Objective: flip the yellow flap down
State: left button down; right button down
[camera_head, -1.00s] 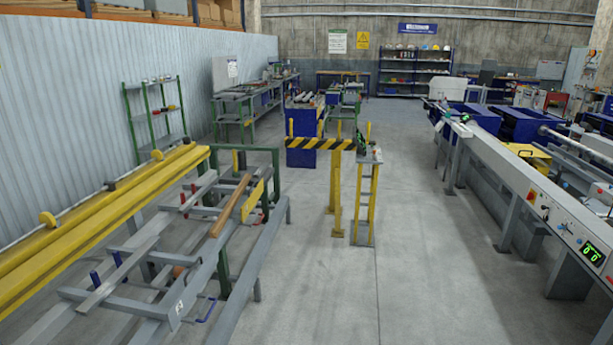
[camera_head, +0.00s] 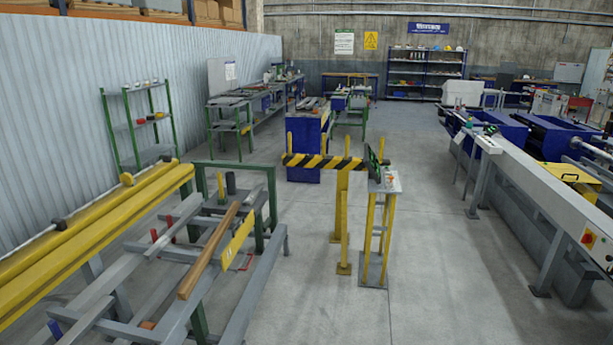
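A yellow flap-like plate (camera_head: 238,243) stands raised at a slant on the right side of the grey runout table frame (camera_head: 250,295), at the lower left. I take this to be the yellow flap. A brown bar (camera_head: 208,252) lies along the table just left of it. Neither of my grippers is in view.
Long yellow beams (camera_head: 85,235) run along the table's left side. A black-and-yellow striped barrier (camera_head: 322,162) on yellow posts stands ahead, beside a small control stand (camera_head: 384,183). A long grey machine (camera_head: 540,205) lines the right. The grey floor (camera_head: 430,270) between is clear.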

aim_at(232, 248)
jog(key=i, duration=3.05)
jog(key=i+j, duration=0.35)
jog(key=j, duration=0.2)
